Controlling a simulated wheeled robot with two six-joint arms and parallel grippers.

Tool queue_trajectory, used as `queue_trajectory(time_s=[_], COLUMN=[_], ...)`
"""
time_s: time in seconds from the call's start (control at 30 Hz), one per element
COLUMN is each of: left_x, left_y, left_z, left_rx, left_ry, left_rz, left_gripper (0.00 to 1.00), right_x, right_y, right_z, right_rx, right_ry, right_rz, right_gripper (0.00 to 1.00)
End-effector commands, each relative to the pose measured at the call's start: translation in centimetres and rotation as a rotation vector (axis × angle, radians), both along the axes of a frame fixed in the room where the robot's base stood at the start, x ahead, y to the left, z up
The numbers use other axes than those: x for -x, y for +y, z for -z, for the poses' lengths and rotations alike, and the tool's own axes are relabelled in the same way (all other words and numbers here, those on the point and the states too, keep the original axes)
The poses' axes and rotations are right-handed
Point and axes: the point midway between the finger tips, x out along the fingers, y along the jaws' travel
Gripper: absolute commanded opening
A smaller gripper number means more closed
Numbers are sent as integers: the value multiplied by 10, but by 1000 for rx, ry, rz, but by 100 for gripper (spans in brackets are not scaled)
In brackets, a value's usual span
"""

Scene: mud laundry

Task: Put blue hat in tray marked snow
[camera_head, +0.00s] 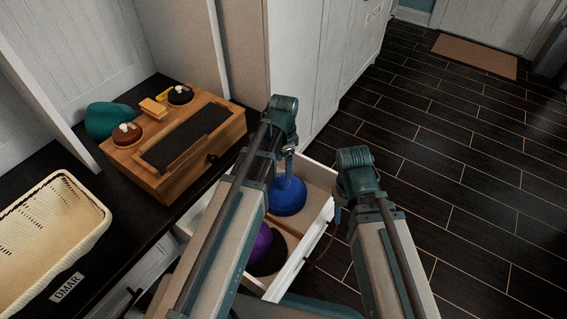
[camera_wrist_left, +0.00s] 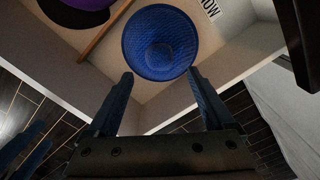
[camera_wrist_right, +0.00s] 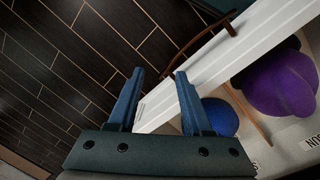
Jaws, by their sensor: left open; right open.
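The blue hat (camera_head: 288,197) sits in the far compartment of an open white drawer (camera_head: 318,228). It also shows in the left wrist view (camera_wrist_left: 160,42) and, partly hidden, in the right wrist view (camera_wrist_right: 220,118). A label ending in "NOW" (camera_wrist_left: 209,8) is on the compartment beside the hat; its first letter is cut off. My left gripper (camera_head: 289,153) is open and empty above the hat, apart from it; its fingers (camera_wrist_left: 158,85) frame the hat's near side. My right gripper (camera_head: 338,213) is open and empty outside the drawer's right wall.
A purple hat (camera_wrist_right: 280,85) lies in the neighbouring compartment, past a wooden divider (camera_wrist_left: 108,28). A wooden box (camera_head: 170,165) and a wicker basket marked OMAR (camera_head: 85,225) stand on the dark counter left. A white cabinet (camera_head: 310,60) is behind. Floor at right is clear.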

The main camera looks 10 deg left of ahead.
Motion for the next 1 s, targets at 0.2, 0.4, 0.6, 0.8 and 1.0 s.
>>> queue_trajectory(time_s=[0.2, 0.4, 0.6, 0.8, 1.0], left_x=[0, 0, 24, 88, 130], left_y=[0, 0, -19, -62, -83], left_z=[-35, -41, -40, -40, -41], left_rx=[0, 0, -15, -71, -111], left_ry=[0, 0, 6, 8, -11], left_rz=[0, 0, -80, -360, -575], left_gripper=[86, 86, 86, 86, 86], right_x=[0, 0, 0, 0, 0], right_y=[0, 0, 0, 0, 0], right_z=[-35, -41, -40, -40, -40], right_rx=[2, 2, 2, 2, 2], right_ry=[1, 1, 1, 1, 1], right_rz=[5, 7, 7, 6, 6], right_gripper=[50, 50, 50, 50, 50])
